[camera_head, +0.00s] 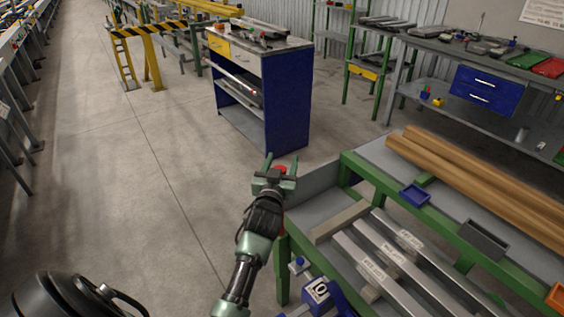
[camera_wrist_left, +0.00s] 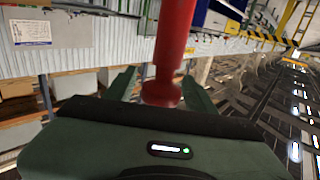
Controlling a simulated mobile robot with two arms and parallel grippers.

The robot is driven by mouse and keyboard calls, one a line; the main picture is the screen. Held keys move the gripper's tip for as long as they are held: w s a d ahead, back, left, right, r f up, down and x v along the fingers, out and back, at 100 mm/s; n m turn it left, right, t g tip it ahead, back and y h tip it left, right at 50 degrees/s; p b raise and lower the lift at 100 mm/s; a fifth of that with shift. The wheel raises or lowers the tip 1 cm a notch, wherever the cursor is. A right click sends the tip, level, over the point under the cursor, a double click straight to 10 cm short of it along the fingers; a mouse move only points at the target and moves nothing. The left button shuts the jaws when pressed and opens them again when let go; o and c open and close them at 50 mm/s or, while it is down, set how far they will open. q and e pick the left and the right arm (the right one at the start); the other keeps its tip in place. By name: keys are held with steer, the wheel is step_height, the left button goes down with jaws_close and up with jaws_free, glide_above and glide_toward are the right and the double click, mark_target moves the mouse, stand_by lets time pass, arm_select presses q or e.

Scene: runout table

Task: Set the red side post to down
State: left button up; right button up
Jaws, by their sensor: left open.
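In the left wrist view the red post (camera_wrist_left: 173,45) is large and runs from the top edge down to a flared red end near the palm. My left gripper (camera_wrist_left: 160,84) is open, with one green finger on each side of the post. Whether a finger touches it, I cannot tell. My right gripper is in neither view.
A blue cabinet (camera_head: 285,100) stands behind. The floor (camera_head: 130,170) at left is clear.

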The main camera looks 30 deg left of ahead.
arm_select(q)
jaws_close()
stand_by(1.3)
